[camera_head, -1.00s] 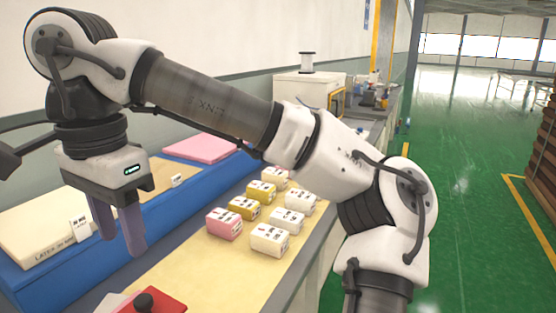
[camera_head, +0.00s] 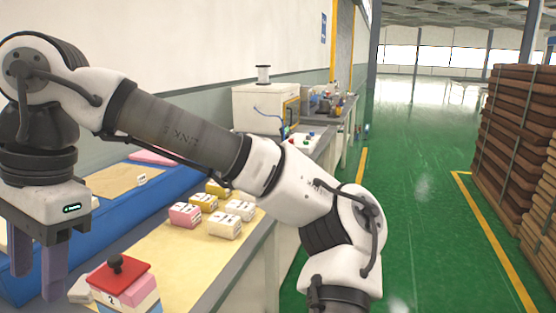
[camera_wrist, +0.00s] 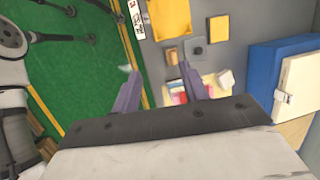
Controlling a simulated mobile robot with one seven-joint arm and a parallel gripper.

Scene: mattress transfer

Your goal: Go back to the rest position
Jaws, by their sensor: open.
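My gripper (camera_head: 38,268) hangs at the left edge of the head view with its two grey fingers pointing down, apart and empty. In the wrist view my gripper (camera_wrist: 160,92) shows its two fingers spread with nothing held between them. Below and beside it in the head view is a stack of colored blocks topped by a red piece with a black knob (camera_head: 117,268). Small mattress blocks, such as a pink one (camera_head: 185,215) and a white one (camera_head: 224,225), lie on the yellow mat (camera_head: 165,255), apart from the gripper.
A blue platform (camera_head: 120,222) runs along the wall behind the blocks. A white machine (camera_head: 262,108) stands farther along the bench. Stacked brown slabs (camera_head: 505,135) stand at the right. The green floor (camera_head: 425,200) between bench and slabs is clear.

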